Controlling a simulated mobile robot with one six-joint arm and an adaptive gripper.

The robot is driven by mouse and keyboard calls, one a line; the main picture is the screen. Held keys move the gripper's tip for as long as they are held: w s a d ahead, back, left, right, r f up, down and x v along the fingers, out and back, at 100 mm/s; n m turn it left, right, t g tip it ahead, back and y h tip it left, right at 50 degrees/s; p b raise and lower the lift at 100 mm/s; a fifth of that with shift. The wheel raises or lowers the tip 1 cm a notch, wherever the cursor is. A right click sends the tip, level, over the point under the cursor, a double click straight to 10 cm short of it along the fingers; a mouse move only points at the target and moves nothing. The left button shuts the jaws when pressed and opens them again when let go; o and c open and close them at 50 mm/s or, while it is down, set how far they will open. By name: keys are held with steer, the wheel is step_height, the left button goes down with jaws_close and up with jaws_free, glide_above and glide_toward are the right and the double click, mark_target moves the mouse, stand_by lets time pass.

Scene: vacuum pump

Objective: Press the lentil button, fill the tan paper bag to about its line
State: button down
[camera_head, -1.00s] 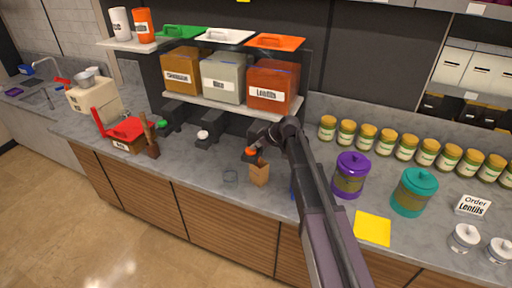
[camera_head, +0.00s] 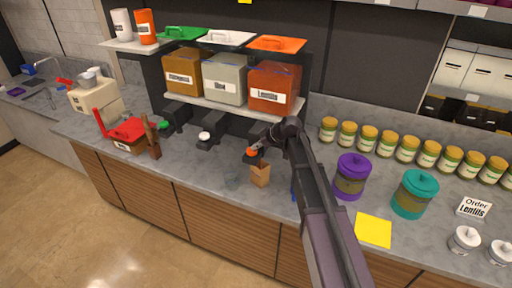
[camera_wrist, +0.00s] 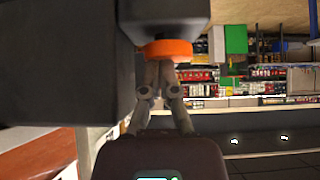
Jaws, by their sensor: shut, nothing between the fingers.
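The lentil button is an orange disc (camera_head: 253,151) on the black dispenser under the orange-brown bin labelled Lentils (camera_head: 273,88). My gripper (camera_head: 262,145) is at this button. In the wrist view my closed fingertips (camera_wrist: 161,66) overlap the lower edge of the orange button (camera_wrist: 168,49); they look touching, but I cannot tell how far it is pressed. The tan paper bag (camera_head: 261,176) stands upright on the counter just below the dispenser. Its line and the level inside are not readable. No falling lentils can be made out.
A green button (camera_head: 163,125) and a white button (camera_head: 204,135) belong to the neighbouring dispensers. A purple canister (camera_head: 349,177), a teal canister (camera_head: 414,194) and a yellow sheet (camera_head: 373,230) lie right of my arm. Several jars line the back wall.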

steer(key=shift+s+r+p, duration=0.1)
steer(key=shift+r+p, duration=1.55)
steer(key=shift+r, duration=0.25)
steer(key=p+v, duration=0.6)
steer(key=v, duration=0.3)
steer(key=shift+d+p, duration=0.3)
steer(key=shift+p, duration=0.05)
steer(key=shift+s+r, duration=0.1)
steer(key=shift+s, duration=0.05)
steer(key=s+d+f+m+g+h+b, duration=0.1)
steer(key=s+d+f+m+h+b, duration=0.1)
steer(key=s+d+f+m+b, duration=0.2)
steer(key=s+d+f+m+g+h+b, duration=0.1)
steer(key=s+d+f+m+h+b, duration=0.2)
steer(key=s+f+b, duration=0.6)
steer(key=s+d+f+m+g+h+b, duration=0.1)
steer(key=s+d+f+m+h+b, duration=0.2)
steer(key=s+d+f+m+b, duration=0.4)
steer(key=s+d+f, duration=0.2)
steer(key=s+f, duration=0.2)
steer(key=f, duration=0.2)
steer(key=shift+b, duration=0.35)
